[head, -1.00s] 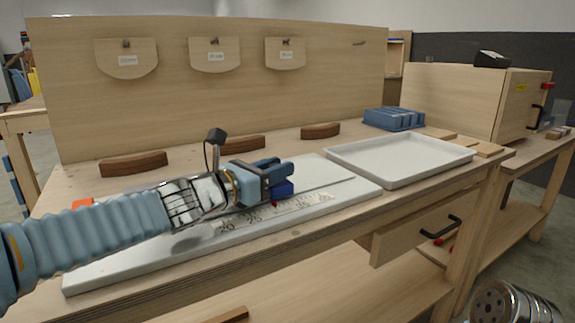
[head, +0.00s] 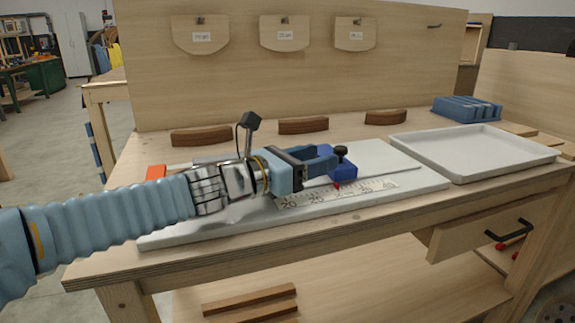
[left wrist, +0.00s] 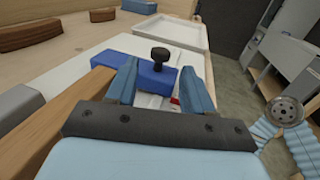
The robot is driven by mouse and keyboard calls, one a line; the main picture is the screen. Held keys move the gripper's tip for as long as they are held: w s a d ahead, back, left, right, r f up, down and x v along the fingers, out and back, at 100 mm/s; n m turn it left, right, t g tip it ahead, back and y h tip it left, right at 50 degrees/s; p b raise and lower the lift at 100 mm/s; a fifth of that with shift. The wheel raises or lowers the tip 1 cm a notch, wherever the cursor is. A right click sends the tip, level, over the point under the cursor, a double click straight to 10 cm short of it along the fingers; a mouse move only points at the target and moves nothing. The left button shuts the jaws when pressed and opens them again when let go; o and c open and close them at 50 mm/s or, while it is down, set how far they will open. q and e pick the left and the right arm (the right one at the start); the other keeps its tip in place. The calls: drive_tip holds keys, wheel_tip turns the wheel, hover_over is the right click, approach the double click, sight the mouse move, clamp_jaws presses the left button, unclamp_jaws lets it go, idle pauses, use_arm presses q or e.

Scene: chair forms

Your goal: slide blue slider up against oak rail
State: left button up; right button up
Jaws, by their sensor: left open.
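The blue slider (head: 346,169) with a black knob (head: 341,150) sits on the pale board (head: 430,182), its red pointer over the printed scale (head: 350,192). My left gripper (head: 326,158) is open at the slider's left side. In the left wrist view the slider (left wrist: 148,72) lies across and just beyond the two blue fingertips (left wrist: 157,72), and the knob (left wrist: 160,54) stands past them. I cannot tell whether the fingers touch it. A wooden strip (left wrist: 50,118), perhaps the oak rail, runs along the left there; my arm hides that area in the head view.
A white tray (head: 480,140) stands right of the board, with a blue rack (head: 466,109) behind it. Several curved brown blocks (head: 303,126) lie along the bench back. A grey block (left wrist: 20,104) lies beside the wooden strip. An orange block (head: 156,172) is at left.

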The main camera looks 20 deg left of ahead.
use_arm(q)
drive_tip(key=v, duration=0.7)
drive_tip(key=shift+s+a, duration=0.1)
drive_tip(key=shift+s, duration=0.05)
